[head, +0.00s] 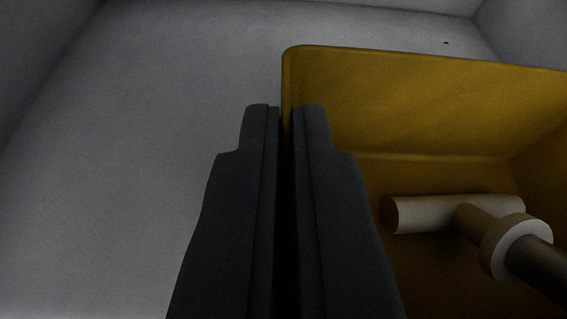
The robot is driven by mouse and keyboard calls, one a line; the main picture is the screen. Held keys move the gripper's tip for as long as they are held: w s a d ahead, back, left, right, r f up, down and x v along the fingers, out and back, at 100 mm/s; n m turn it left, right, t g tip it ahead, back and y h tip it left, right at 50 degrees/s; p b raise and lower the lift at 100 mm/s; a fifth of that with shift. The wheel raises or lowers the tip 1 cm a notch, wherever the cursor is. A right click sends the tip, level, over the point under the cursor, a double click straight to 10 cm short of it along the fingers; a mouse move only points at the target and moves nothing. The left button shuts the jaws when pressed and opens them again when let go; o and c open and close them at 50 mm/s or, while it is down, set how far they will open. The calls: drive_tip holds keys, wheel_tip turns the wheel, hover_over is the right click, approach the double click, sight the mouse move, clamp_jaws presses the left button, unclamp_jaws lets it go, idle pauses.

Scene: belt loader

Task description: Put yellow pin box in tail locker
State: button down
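The yellow pin box (430,105) is an open-topped bin at the right of the head view, cut off by the right and lower edges. A pale pin with a crossbar and a collared shaft (455,214) lies inside it. My gripper (286,108) is in the middle, its two dark fingers closed around the left wall of the box. One finger is outside the box and the other is inside it. The lower part of that wall is hidden behind the fingers.
A plain grey floor (150,150) lies around the box, with grey walls at the left, back and right back corner, like the inside of a compartment. The floor to the left of the box is clear. The light is dim.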

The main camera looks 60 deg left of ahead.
drive_tip(key=shift+f, duration=0.15)
drive_tip(key=c, duration=1.7)
unclamp_jaws()
drive_tip(key=v, duration=1.2)
drive_tip(key=shift+r, duration=0.25)
